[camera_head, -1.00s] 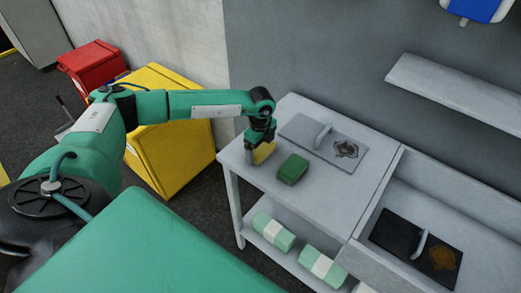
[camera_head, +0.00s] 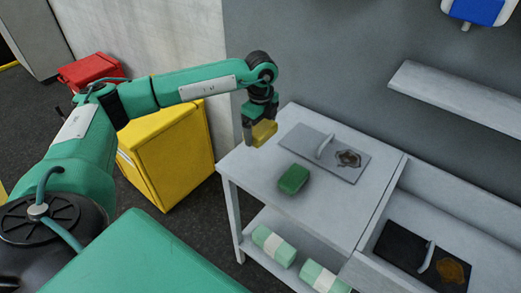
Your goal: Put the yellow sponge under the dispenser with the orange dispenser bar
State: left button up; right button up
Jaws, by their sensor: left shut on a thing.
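The yellow sponge (camera_head: 264,133) is held in my left gripper (camera_head: 258,128), raised above the back left part of the grey table (camera_head: 258,172). The gripper's fingers are shut on it. At the top right, a dispenser (camera_head: 478,10) with a blue front and white edges hangs on the wall, cut off by the picture's top edge. No orange dispenser bar is in view. My right gripper is not in view.
A green sponge (camera_head: 293,179) lies on the table near a grey board (camera_head: 325,153) with a handle and a brown stain. A dark board (camera_head: 422,257) lies to the right. An empty wall shelf (camera_head: 455,95) is below the dispenser. Yellow (camera_head: 170,150) and red (camera_head: 90,70) bins stand left.

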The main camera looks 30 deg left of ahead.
aim_at(265, 130)
pick_arm(q)
notch_tip(265, 130, up, 8)
jog(key=shift+f+b, duration=0.2)
jog(key=shift+b, duration=0.35)
jog(key=m, duration=0.2)
jog(key=d+m, duration=0.1)
jog(key=m, duration=0.1)
jog(key=f+m, duration=0.1)
jog(key=shift+s+d+m, duration=0.25)
jog(key=shift+d+m, duration=0.15)
jog(key=s+d+f+n, duration=0.3)
jog(key=d+n, duration=0.3)
jog(key=n, duration=0.6)
jog(key=s+d+f+n, duration=0.3)
jog(key=s+d+n, duration=0.2)
jog(key=n, duration=0.7)
jog(key=shift+d+f+n, duration=0.2)
jog(key=shift+d+n, duration=0.1)
jog(key=shift+d, duration=0.75)
